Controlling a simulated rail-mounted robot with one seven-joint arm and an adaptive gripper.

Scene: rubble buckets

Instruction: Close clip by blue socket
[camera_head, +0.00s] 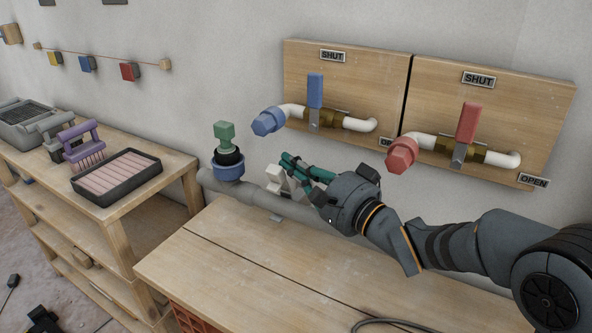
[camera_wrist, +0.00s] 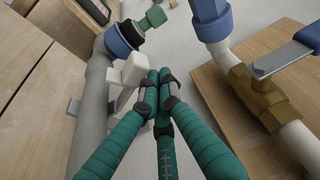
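The blue socket (camera_head: 228,171) is a blue collar on the end of the grey pipe, holding a black plug with a green knob (camera_head: 224,132). It also shows in the wrist view (camera_wrist: 116,43). The white clip (camera_head: 277,176) stands up from the pipe just right of the socket; in the wrist view its block-like lever (camera_wrist: 131,72) is tilted up. My gripper (camera_head: 290,160) has teal fingers drawn together. In the wrist view its fingertips (camera_wrist: 158,80) meet, empty, close to the clip's right side. Whether they touch it I cannot tell.
Blue (camera_head: 315,91) and red (camera_head: 468,122) valve handles stand upright on wooden wall boards above my gripper. A blue pipe end (camera_head: 268,121) juts out nearby. The grey pipe (camera_head: 262,203) runs behind the bench (camera_head: 230,262). A black tray (camera_head: 118,177) lies on the left shelf.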

